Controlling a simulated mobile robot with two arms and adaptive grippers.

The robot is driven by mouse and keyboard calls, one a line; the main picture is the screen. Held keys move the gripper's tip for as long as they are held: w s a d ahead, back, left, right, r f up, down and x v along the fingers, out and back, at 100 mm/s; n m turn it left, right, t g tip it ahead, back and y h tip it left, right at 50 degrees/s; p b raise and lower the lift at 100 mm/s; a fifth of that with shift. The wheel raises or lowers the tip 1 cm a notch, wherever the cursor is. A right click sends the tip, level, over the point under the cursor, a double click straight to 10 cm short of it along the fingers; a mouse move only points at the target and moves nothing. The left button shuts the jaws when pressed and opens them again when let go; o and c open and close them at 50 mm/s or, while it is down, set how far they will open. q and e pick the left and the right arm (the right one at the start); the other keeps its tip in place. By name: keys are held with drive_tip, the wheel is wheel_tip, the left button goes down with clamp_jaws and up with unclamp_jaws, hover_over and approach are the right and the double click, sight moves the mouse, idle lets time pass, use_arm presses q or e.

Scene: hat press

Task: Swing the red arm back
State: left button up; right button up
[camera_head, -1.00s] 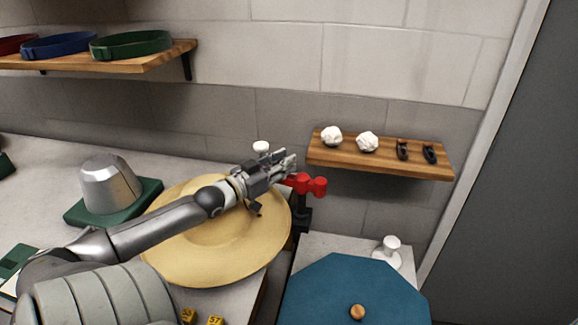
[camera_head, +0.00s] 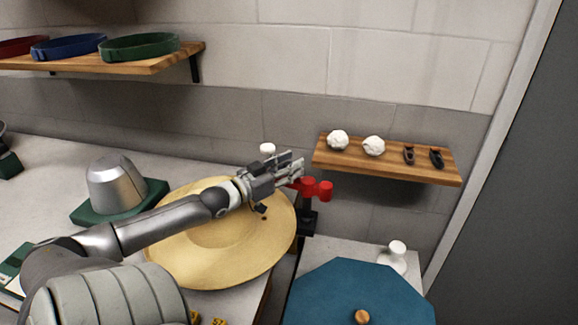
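The red arm (camera_head: 318,189) is a short red piece with a rounded end, on a dark post (camera_head: 308,222) at the right edge of the straw hat. My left gripper (camera_head: 288,168) reaches over the hat from the left. Its fingers are just left of and above the red arm and hide its left part. I cannot tell whether they touch it or how far apart they are. The wide straw hat (camera_head: 225,262) lies under my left arm, which covers part of its crown and brim. My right gripper is not in view.
A silver hat block (camera_head: 116,187) stands on a green base at left. A blue octagonal top (camera_head: 350,285) with a wooden knob and a white knob (camera_head: 397,248) are at lower right. A wooden shelf (camera_head: 400,170) with small items is above right.

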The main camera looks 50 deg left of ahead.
use_arm(q)
drive_tip(key=shift+s, duration=0.15)
drive_tip(key=shift+s+a+f, duration=0.1)
drive_tip(key=shift+s, duration=0.5)
drive_tip(key=s, duration=1)
drive_tip(key=shift+s+a, duration=0.2)
drive_tip(key=shift+s, duration=0.05)
